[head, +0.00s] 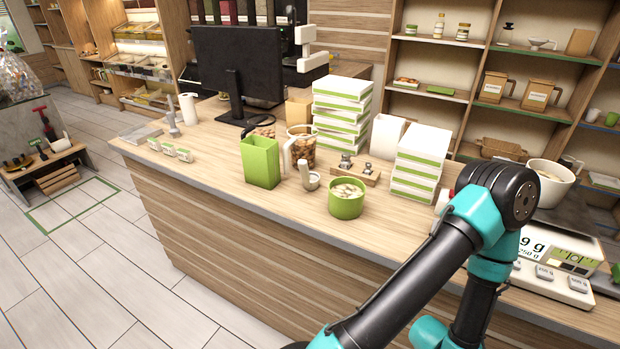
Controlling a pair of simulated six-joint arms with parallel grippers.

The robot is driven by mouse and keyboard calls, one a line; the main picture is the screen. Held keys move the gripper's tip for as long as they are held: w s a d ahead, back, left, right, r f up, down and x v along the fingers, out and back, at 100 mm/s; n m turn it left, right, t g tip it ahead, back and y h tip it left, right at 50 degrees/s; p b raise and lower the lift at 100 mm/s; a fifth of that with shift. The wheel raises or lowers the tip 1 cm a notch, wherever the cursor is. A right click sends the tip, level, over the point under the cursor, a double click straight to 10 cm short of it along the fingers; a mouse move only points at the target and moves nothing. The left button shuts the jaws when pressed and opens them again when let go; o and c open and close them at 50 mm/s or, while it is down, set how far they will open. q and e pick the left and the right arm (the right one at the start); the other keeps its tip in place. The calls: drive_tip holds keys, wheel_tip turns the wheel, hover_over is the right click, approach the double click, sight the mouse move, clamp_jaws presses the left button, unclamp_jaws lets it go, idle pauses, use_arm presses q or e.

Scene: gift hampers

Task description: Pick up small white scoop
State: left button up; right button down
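A small white scoop (312,182) rests on the wooden counter, its handle pointing up and slightly left. It sits between a green box (261,163) on its left and a green tub (346,204) of pale pieces on its right. A clear jug of brown nuts (301,150) stands just behind it. Nothing is holding the scoop. One of my arms crosses the right part of the head view, but no gripper fingers show. Neither my left nor my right gripper is visible.
Stacked white-and-green boxes (340,113) and a second stack (420,164) stand behind. A wooden block with metal pieces (354,171) lies right of the scoop. A scale (553,275) is at right. A monitor (238,62) stands at left. The counter's front edge before the scoop is clear.

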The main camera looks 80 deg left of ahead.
use_arm(q)
drive_tip(key=shift+o, duration=0.4)
drive_tip(key=o, duration=0.4)
drive_tip(key=shift+o, duration=0.2)
drive_tip(key=shift+w, duration=0.1)
